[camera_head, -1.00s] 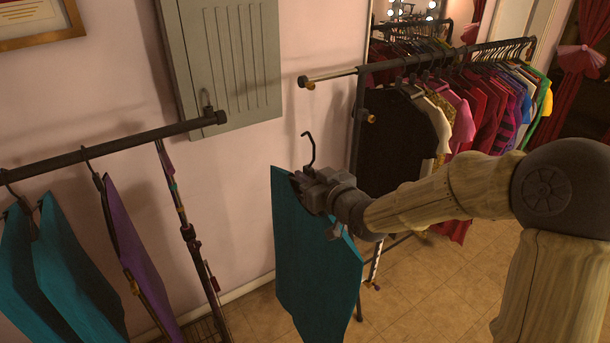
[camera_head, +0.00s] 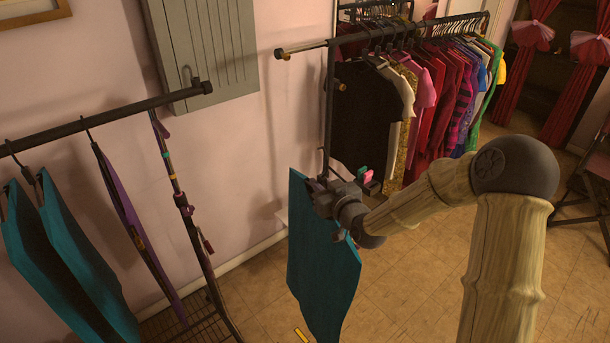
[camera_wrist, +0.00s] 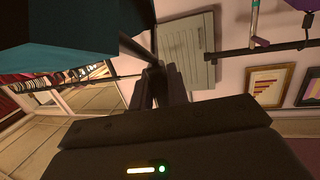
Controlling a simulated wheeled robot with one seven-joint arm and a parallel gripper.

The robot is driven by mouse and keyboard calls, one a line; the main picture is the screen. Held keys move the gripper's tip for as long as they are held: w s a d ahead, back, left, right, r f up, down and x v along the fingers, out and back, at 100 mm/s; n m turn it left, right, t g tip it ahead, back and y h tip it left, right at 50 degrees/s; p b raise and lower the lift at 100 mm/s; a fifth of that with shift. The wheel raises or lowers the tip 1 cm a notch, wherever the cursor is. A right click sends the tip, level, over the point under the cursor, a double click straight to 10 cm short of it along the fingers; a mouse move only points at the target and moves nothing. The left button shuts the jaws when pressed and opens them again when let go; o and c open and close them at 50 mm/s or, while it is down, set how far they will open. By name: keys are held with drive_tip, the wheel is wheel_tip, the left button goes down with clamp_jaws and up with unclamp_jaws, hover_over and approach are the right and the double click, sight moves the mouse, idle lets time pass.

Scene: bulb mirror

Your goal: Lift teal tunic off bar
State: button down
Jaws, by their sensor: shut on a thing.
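The teal tunic (camera_head: 318,268) hangs from my gripper (camera_head: 322,190) in the head view, clear of both bars and above the floor. My gripper is shut on it near its top, at the hanger. The dark hanger hook shows just above the gripper. In the wrist view, the tunic (camera_wrist: 60,58) fills the upper left, partly very dark, and my fingers (camera_wrist: 158,90) reach up the middle. The left bar (camera_head: 100,124) carries other teal garments (camera_head: 85,265) and a purple one (camera_head: 130,230), well to the left of the held tunic.
A second rack (camera_head: 400,32) behind holds a black garment (camera_head: 360,120) and many coloured ones. A grey-green cabinet (camera_head: 205,45) is on the pink wall. Tiled floor (camera_head: 420,285) lies open to the right. Red curtains (camera_head: 575,85) hang at the far right.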

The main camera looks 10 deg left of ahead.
drive_tip(key=s+d+f+m+t+h, duration=0.1)
drive_tip(key=d+f+m+h, duration=0.1)
drive_tip(key=d+f, duration=0.5)
drive_tip(key=s+d+f+m+t+h+b, duration=0.1)
drive_tip(key=d+f+h, duration=0.3)
drive_tip(key=d+f, duration=0.4)
drive_tip(key=s+d+f+m+t+h+b, duration=0.1)
drive_tip(key=s+d+f+m+h, duration=0.1)
drive_tip(key=d+f, duration=0.6)
wheel_tip(320, 180, down, 6)
drive_tip(key=shift+s+d+m+h, duration=0.25)
drive_tip(key=shift+s+m+h, duration=0.1)
drive_tip(key=shift+m+h, duration=0.65)
